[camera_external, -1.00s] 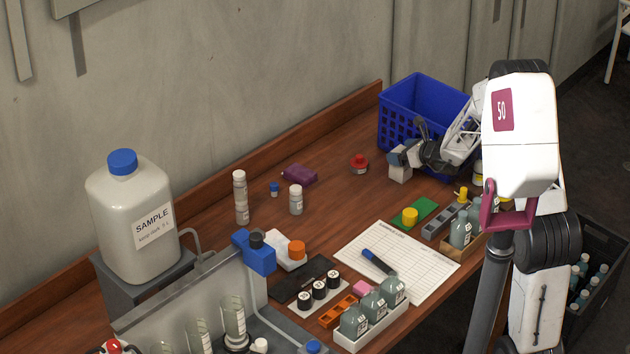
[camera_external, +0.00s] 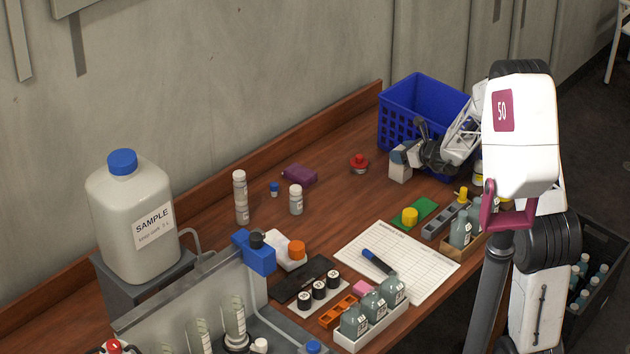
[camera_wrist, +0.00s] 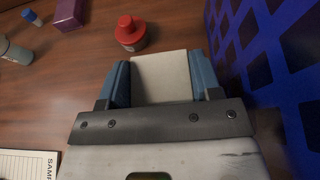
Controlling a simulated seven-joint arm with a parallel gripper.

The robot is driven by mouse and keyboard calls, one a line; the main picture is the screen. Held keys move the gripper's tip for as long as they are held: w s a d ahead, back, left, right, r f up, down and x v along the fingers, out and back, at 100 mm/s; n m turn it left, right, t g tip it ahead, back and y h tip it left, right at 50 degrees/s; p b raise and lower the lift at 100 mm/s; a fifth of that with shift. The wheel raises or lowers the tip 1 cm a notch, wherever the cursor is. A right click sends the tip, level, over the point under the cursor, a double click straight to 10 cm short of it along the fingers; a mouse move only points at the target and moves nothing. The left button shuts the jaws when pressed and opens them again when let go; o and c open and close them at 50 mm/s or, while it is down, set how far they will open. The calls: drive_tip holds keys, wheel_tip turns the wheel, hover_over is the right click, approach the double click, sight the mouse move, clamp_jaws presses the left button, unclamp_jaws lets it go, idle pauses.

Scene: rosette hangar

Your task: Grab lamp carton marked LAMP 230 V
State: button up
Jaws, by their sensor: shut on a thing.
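The lamp carton (camera_external: 400,172) is a small pale box standing on the wooden bench in front of the blue basket. Its marking cannot be read in either view. My gripper (camera_external: 405,156) is around the top of the carton, with its blue-lined fingers on both sides. In the wrist view my gripper (camera_wrist: 162,84) is shut on the carton (camera_wrist: 162,72), whose pale face fills the space between the fingers. The gripper body hides the near part of the carton there.
The blue basket (camera_external: 397,128) stands close behind and right of my gripper. A red-capped container (camera_external: 359,163) is just left. A green pad (camera_external: 423,212) with a yellow cap and bottles in holders lie nearer.

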drive_tip(key=shift+r, duration=0.1)
drive_tip(key=shift+r, duration=1.5)
drive_tip(key=shift+s+d+r, duration=0.1)
drive_tip(key=shift+s+r, duration=0.1)
drive_tip(key=shift+s, duration=0.05)
drive_tip(key=s+d+r, duration=0.1)
drive_tip(key=s+d, duration=0.3)
drive_tip(key=s, duration=1.1)
drive_tip(key=shift+r, duration=0.2)
drive_tip(key=shift+a, duration=0.1)
